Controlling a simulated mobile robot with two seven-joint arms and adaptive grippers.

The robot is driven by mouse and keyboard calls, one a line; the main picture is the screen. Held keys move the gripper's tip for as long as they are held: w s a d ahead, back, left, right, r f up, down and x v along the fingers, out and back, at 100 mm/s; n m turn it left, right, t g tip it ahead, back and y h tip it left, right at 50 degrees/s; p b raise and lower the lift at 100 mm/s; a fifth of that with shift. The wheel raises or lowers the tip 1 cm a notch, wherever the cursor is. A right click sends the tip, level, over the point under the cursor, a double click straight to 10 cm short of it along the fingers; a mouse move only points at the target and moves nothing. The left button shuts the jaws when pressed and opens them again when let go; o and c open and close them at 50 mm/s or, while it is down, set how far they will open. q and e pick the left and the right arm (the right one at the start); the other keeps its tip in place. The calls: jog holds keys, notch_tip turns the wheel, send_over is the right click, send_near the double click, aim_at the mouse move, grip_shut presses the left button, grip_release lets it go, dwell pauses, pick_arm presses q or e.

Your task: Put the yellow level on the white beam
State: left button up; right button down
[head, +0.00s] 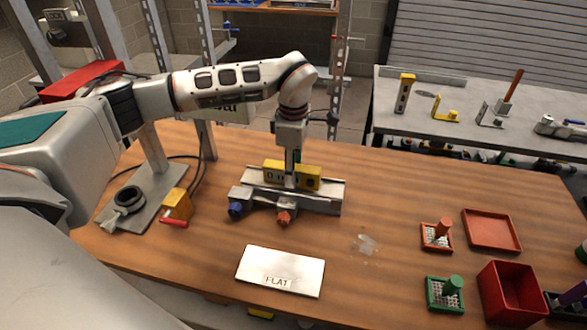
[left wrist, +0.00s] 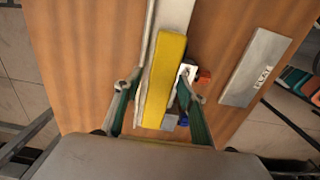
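The yellow level (head: 307,178) lies lengthwise along the top of the white beam (head: 332,193) in the head view. My left gripper (head: 291,183) points down at the level's middle and hides part of it. In the left wrist view, the yellow level (left wrist: 166,80) runs between the two fingers of my left gripper (left wrist: 158,85), with the white beam (left wrist: 175,14) extending past its far end. The fingers are spread apart, with a visible gap on the left side of the level. I cannot tell whether the right finger touches it. My right gripper is not in view.
Blue and orange knobs (head: 284,217) protrude from the beam's front. A white plate marked FLAT (head: 281,271) lies in front. A grey stand (head: 140,200) and yellow block (head: 177,204) are left. Red trays (head: 491,231), a red box (head: 511,293) and stamp-like tools (head: 445,293) sit right.

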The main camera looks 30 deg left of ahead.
pick_arm(q)
jog(key=shift+r, duration=0.1)
notch_tip(320, 180, up, 12)
jog(key=b, duration=0.1)
dwell(0.5)
dwell(0.5)
